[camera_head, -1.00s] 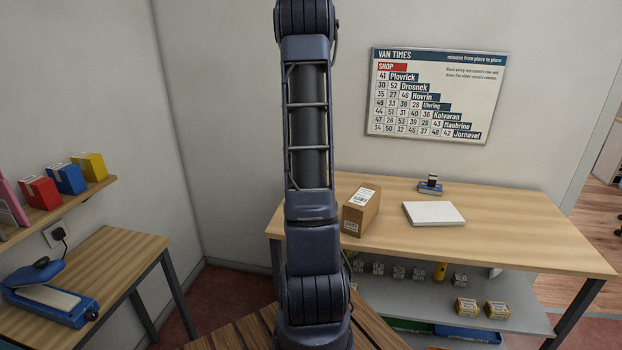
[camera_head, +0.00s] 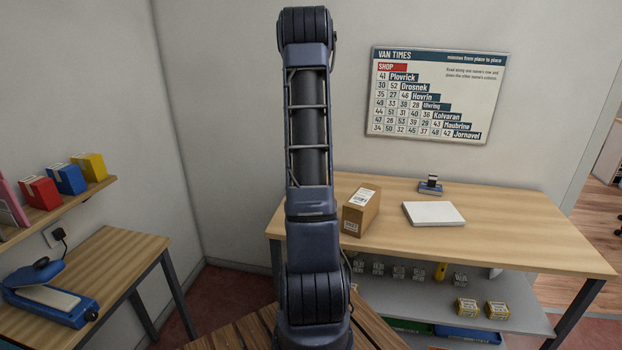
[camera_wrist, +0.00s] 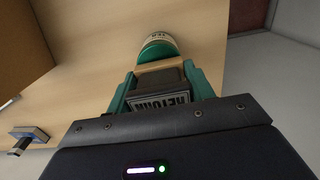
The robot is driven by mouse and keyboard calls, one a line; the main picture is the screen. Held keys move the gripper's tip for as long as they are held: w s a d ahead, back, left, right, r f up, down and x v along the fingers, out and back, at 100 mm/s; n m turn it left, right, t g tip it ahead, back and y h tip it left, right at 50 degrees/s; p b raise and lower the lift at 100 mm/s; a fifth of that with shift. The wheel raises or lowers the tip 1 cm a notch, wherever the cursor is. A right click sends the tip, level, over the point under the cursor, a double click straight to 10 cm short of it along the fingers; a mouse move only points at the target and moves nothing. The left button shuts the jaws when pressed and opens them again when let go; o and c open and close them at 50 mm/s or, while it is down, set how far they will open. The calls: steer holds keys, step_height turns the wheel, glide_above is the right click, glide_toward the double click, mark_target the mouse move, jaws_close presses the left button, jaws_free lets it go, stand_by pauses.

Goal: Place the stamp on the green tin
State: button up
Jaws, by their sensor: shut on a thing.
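In the wrist view my gripper (camera_wrist: 160,92) has green fingers shut on the stamp (camera_wrist: 158,103), a dark block with a label that appears to read RETURN. The green tin (camera_wrist: 160,50), round with a pale band or lid, is just beyond the stamp, above it in the picture. The view does not show whether stamp and tin touch. In the head view, my arm fills the middle, and I cannot see my gripper, the stamp or the tin there.
The wooden counter (camera_head: 510,235) holds a cardboard parcel (camera_head: 360,212), a white stack (camera_head: 434,214) and a small blue device (camera_head: 429,186). The parcel shows at the wrist view's upper left (camera_wrist: 20,50).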

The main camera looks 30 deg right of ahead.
steer(key=shift+f, duration=0.1)
steer(key=o, duration=1)
steer(key=shift+c, duration=0.2)
